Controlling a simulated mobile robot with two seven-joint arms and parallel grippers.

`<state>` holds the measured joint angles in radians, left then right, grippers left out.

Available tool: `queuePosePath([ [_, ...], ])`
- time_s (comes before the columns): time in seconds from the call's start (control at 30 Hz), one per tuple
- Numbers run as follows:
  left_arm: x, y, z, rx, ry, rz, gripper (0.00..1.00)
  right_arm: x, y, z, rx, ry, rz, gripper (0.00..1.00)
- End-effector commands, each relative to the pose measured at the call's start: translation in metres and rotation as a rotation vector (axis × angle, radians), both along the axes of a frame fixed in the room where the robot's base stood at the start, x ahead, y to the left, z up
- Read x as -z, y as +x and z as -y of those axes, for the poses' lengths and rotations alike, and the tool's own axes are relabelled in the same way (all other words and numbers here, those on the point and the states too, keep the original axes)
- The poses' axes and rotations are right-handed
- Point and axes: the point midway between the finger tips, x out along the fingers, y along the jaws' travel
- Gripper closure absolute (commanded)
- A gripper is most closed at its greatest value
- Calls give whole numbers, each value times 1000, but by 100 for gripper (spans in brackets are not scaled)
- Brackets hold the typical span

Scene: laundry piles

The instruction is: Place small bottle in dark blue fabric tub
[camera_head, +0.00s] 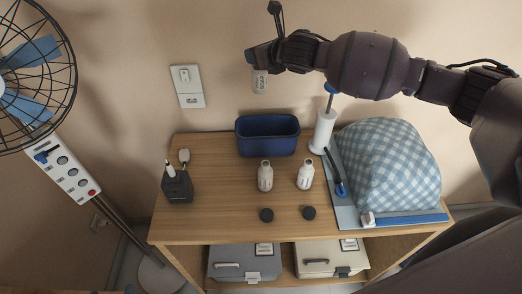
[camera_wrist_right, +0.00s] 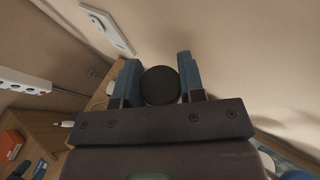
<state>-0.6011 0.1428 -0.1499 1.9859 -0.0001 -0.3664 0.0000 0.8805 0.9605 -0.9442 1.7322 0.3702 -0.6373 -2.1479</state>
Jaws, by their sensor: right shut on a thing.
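My right gripper (camera_head: 260,58) reaches in from the right, high in front of the wall, and is shut on a small pale bottle (camera_head: 259,81) with lettering on its side. In the right wrist view the bottle's round black cap (camera_wrist_right: 160,86) sits between the two blue fingers. The bottle hangs roughly upright in the head view, above the dark blue fabric tub (camera_head: 267,149) in the picture and apart from it. The tub stands at the back of the wooden table, open at the top, and looks empty. My left gripper is not in view.
A white cylinder (camera_head: 322,133) and a checked blue cushion-like bundle (camera_head: 390,165) stand right. A dark holder (camera_head: 177,186) is left.

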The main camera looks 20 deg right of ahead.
Motion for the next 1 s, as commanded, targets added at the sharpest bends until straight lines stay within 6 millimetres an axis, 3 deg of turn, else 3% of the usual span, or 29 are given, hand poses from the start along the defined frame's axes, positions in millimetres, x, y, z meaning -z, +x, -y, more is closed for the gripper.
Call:
queuePosePath([
  [0.1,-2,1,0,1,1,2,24,-2,-1,-14,-71,0,4,100],
  [0.27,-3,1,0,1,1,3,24,7,-4,-20,-102,1,0,100],
  [0.8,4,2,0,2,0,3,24,121,-4,-20,-100,2,-2,100],
  [1.0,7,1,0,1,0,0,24,149,-3,-20,-100,1,1,100],
])
